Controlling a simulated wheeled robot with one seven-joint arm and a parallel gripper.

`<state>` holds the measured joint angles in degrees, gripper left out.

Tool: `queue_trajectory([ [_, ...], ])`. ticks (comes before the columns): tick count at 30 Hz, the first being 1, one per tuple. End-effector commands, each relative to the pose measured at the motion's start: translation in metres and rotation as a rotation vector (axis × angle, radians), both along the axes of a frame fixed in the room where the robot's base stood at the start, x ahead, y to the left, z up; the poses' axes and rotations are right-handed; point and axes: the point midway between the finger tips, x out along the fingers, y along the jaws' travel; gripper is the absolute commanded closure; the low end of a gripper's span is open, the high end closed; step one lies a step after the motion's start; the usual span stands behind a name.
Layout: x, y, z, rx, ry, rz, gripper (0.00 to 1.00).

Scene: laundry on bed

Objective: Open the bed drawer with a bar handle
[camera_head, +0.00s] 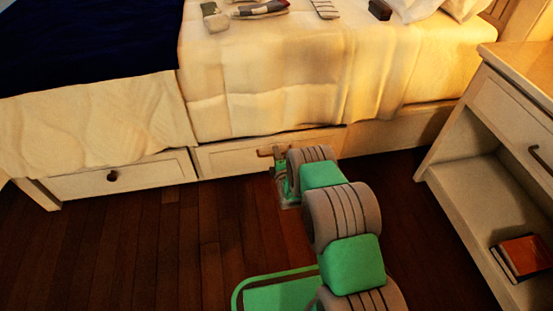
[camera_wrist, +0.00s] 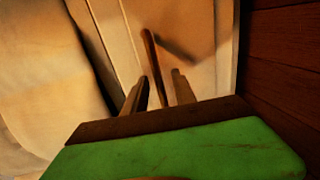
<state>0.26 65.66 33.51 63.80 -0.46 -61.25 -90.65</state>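The bed drawer with a bar handle (camera_head: 228,158) is in the bed's base, right of the other drawer in the head view, and looks closed. Its front also shows in the wrist view (camera_wrist: 200,50). The dark bar handle (camera_wrist: 150,55) runs lengthwise in the wrist view, and its near end lies between my fingers. In the head view, part of the handle (camera_head: 265,153) shows beside my gripper (camera_head: 278,160). In the wrist view, my gripper (camera_wrist: 158,85) is open, with a finger on each side of the bar and gaps visible. My arm hides the drawer's right part.
Another bed drawer (camera_head: 75,182) with a round knob (camera_head: 112,176) is at the left. A nightstand (camera_head: 470,165) with a red book (camera_head: 525,254) stands at the right. Clothes lie on the bed (camera_head: 260,75). The wooden floor (camera_head: 150,250) before the drawers is clear left of my arm.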

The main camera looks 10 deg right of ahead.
Motion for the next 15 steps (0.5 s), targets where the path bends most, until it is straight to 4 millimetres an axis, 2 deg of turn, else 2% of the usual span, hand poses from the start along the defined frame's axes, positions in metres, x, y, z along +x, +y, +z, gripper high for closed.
queue_trajectory([
  [3,0.0077,0.0002,-0.0021,0.001,0.000,0.000,0.68],
  [9,0.0081,0.0002,-0.0009,0.001,0.001,0.000,0.68],
  [15,0.0080,0.0001,-0.0009,0.001,0.001,0.000,0.83],
])
